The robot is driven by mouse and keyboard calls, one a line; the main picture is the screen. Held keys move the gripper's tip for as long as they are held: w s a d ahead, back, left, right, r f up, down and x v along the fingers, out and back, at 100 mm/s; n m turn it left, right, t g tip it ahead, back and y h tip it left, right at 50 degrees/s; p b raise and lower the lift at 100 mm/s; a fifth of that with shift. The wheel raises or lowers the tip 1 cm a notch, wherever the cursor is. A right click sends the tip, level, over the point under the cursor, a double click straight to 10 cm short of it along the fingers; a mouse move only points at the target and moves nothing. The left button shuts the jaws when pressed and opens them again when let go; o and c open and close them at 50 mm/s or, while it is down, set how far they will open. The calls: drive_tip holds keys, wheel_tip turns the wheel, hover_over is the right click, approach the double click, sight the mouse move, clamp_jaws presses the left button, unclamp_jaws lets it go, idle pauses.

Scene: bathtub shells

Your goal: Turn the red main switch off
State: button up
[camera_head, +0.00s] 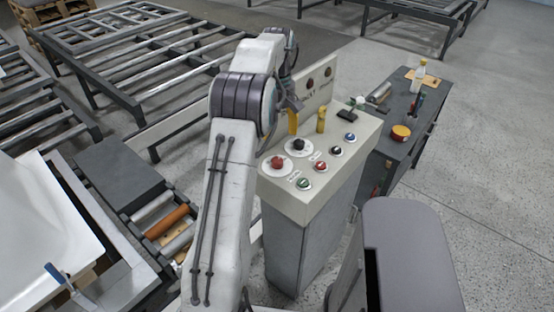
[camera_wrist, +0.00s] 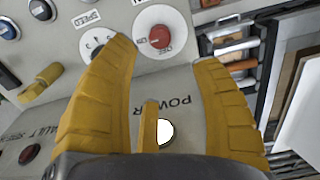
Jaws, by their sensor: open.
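The red main switch (camera_head: 277,162) is a round red knob on a white disc at the front left of the console top. It also shows in the wrist view (camera_wrist: 160,37), with ON and OFF lettering around it. My gripper (camera_head: 293,124) is above the back of the console, partly hidden by my arm in the head view. In the wrist view its yellow fingers (camera_wrist: 163,55) are spread wide and empty. The red knob lies beyond the fingertips, in the gap between them, untouched. A narrow yellow piece shows between the fingers; I cannot tell what it is.
A black knob (camera_head: 299,145) on a white disc is behind the red one. Green (camera_head: 303,183), red, black and blue buttons line the right side. A yellow upright piece (camera_head: 321,119) stands near the back panel (camera_head: 318,84). A dark side table (camera_head: 404,108) is at right.

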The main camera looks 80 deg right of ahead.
sight(277, 160)
wheel_tip(277, 160, down, 12)
idle(0.7)
drive_tip(key=shift+n, duration=0.3)
clamp_jaws()
idle(0.4)
